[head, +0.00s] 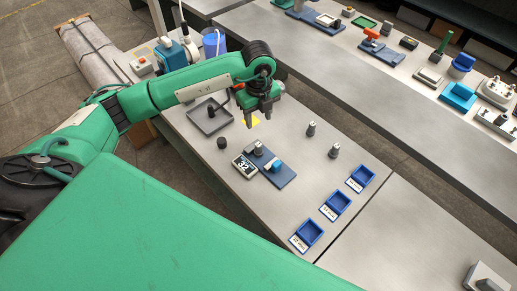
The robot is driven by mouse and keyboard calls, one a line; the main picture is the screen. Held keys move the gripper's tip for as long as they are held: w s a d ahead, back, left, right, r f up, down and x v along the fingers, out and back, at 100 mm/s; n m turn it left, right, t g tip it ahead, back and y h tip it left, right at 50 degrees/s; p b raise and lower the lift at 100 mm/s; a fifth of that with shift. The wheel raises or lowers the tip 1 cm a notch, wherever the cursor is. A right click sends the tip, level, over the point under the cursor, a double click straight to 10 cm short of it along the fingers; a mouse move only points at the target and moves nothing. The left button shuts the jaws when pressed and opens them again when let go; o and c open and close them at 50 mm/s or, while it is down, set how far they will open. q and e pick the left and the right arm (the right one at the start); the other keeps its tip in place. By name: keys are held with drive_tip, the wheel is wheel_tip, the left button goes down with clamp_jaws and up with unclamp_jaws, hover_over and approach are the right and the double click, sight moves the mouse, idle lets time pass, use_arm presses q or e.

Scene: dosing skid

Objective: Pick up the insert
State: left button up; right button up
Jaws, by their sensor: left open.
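Two small grey metal inserts stand upright on the bench: one (311,128) to the right of my left gripper and another (334,151) nearer. A similar small grey piece (258,149) stands at the upper end of a blue plate (284,179), which also carries a light blue block (274,166). Which one the task means I cannot tell. My left gripper (259,118) points down over the bench, open, with nothing seen between its fingers; it is apart from all of these. My right gripper is not in view.
A display reading 32 (243,164) lies beside the plate. A dark knob-like piece (221,143) and a grey tray (198,121) are to the left. Several labelled blue bins, one at the front (308,233), line the right. A second bench (300,42) stands behind.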

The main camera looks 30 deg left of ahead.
use_arm(q)
drive_tip(key=p, duration=0.1)
hover_over(258, 144)
drive_tip(key=f, duration=0.8)
drive_tip(key=shift+w, duration=0.2)
drive_tip(key=shift+s+f+p, duration=0.1)
drive_tip(key=shift+f+p, duration=0.45)
drive_tip(key=shift+p, duration=0.05)
wheel_tip(258, 144, down, 4)
drive_tip(key=shift+s+d+r+p, duration=0.1)
drive_tip(key=shift+r+p, duration=0.1)
drive_tip(key=shift+p, duration=0.4)
drive_tip(key=shift+f, duration=0.35)
clamp_jaws()
